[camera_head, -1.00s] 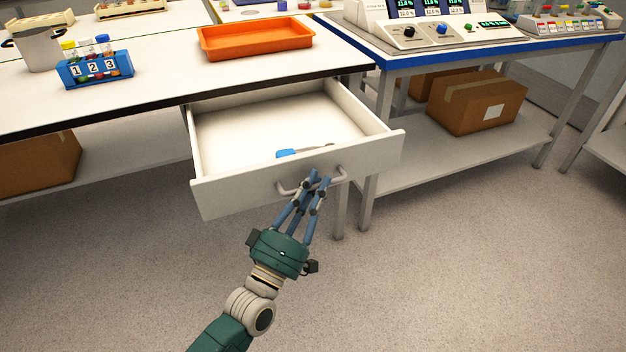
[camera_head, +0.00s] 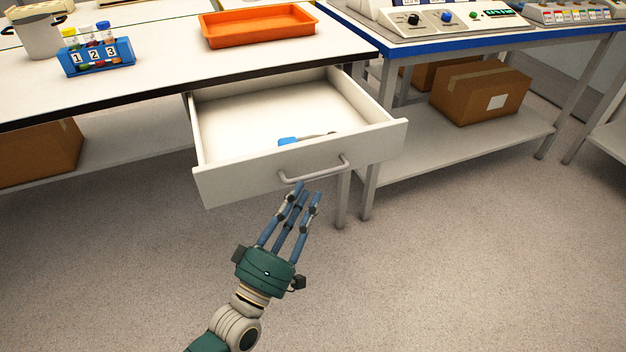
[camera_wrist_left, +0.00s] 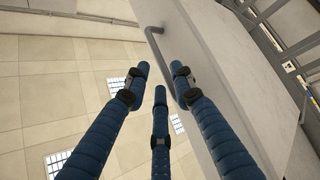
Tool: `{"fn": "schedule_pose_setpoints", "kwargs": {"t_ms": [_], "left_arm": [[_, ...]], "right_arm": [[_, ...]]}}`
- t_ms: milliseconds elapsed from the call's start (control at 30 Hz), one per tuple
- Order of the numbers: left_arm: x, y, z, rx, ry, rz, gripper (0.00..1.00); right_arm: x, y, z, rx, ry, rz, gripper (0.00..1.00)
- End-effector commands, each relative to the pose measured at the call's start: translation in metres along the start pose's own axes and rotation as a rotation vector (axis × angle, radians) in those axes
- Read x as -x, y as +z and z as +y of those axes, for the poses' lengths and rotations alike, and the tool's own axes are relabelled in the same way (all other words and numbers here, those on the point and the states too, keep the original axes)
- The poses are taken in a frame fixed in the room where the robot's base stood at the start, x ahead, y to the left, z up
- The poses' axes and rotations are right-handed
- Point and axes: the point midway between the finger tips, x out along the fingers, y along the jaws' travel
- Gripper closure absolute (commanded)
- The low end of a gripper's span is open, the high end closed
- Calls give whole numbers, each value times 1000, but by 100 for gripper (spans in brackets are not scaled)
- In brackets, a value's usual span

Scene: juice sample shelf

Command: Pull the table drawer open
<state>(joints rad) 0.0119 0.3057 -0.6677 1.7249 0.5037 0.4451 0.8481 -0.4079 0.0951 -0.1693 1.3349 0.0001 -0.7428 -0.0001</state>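The white table drawer (camera_head: 235,184) is pulled well out from under the white table (camera_head: 150,72), with its inside showing. A blue-ended item (camera_head: 289,141) lies in it near the front panel. The grey bar handle (camera_head: 318,172) is on the drawer's front. My left gripper (camera_head: 305,195) is just below and in front of the handle, fingers spread, holding nothing. In the left wrist view the open fingers (camera_wrist_left: 160,80) point past the handle (camera_wrist_left: 160,62) and appear apart from it. My right gripper is in neither view.
An orange tray (camera_head: 258,28) and a blue rack (camera_head: 97,62) with numbered tubes stand on the table. A blue-edged bench (camera_head: 450,48) with instruments is at right, a cardboard box (camera_head: 481,92) on its lower shelf. The floor in front is clear.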

Motion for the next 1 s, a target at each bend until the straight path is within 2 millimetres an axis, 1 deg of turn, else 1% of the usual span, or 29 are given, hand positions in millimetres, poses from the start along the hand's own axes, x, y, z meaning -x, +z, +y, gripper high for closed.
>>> {"fn": "schedule_pose_setpoints", "kwargs": {"t_ms": [33, 100, 200, 333, 467, 933, 1000], "left_arm": [[13, 1, -1, -1, -3, -3, 76], [26, 0, -1, 0, -3, -2, 76], [42, 0, -1, 0, -3, -2, 76], [54, 0, 0, 0, -1, 0, 76], [59, 0, 0, -1, 0, 0, 76], [59, 0, 0, -2, -1, 0, 76], [58, 2, -1, -10, -11, -7, 76]], "right_arm": [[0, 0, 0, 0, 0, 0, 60], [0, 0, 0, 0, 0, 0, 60], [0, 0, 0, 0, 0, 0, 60], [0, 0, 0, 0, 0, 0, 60], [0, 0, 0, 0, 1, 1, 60], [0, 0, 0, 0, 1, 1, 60], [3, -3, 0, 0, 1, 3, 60]]}}
